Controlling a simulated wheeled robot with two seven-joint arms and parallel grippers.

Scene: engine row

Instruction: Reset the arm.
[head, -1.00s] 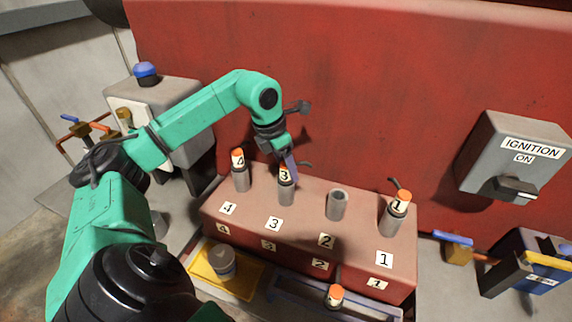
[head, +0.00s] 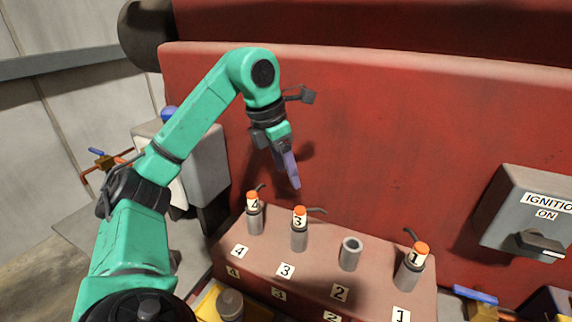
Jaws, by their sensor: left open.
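My left arm comes in from the left, and its gripper (head: 290,175) hangs above the engine block (head: 322,265), pointing down, open and empty. It is above and clear of the orange-topped plug marked 3 (head: 299,217). The plug marked 4 (head: 253,202) and the plug marked 1 (head: 420,250) stand in their grey sockets. The socket at number 2 (head: 350,254) is an open, empty tube. My right gripper does not show.
A grey ignition box (head: 530,212) with its black switch is on the red wall at the right. A grey box with a blue knob (head: 169,113) stands behind my left arm. A yellow tray (head: 206,303) with a grey cylinder (head: 230,303) is at the lower front.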

